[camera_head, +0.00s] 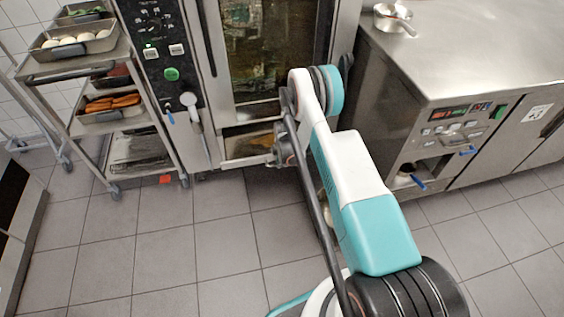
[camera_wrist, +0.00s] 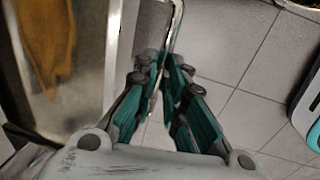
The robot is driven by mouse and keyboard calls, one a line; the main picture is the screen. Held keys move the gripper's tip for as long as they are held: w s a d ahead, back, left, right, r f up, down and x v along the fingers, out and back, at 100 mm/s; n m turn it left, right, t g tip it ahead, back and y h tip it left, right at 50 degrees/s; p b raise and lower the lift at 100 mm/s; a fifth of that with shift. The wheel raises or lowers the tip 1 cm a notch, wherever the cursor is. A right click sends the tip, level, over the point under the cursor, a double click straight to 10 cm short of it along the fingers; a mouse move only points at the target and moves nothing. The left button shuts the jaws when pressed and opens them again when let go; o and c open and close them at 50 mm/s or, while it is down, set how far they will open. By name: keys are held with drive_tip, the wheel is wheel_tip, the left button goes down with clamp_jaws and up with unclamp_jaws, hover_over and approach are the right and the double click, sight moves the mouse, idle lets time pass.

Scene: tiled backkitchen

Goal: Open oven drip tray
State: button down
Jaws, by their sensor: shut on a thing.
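The oven (camera_head: 200,70) stands at the back centre in the head view, with a tall glass door (camera_head: 268,60) and a control panel on its left. The drip tray (camera_head: 246,148) is low on the oven, below the glass door. My gripper (camera_head: 279,154) is at the right end of the tray and is partly hidden by my arm. In the wrist view my gripper (camera_wrist: 164,72) is shut on a thin metal edge (camera_wrist: 177,28) that runs between its fingers, apparently the tray's edge. I cannot tell how far out the tray stands.
A wheeled rack (camera_head: 75,75) with trays of food stands left of the oven. A steel counter (camera_head: 470,45) with controls stands on the right, with a small pan (camera_head: 393,18) on top. The tiled floor (camera_head: 150,245) in front is clear.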

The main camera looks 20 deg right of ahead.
drive_tip(key=c, duration=1.7)
unclamp_jaws()
drive_tip(key=shift+o, duration=0.2)
wheel_tip(320, 180, up, 12)
drive_tip(key=s, duration=0.2)
drive_tip(key=shift+a, duration=0.2)
drive_tip(key=shift+s, duration=0.1)
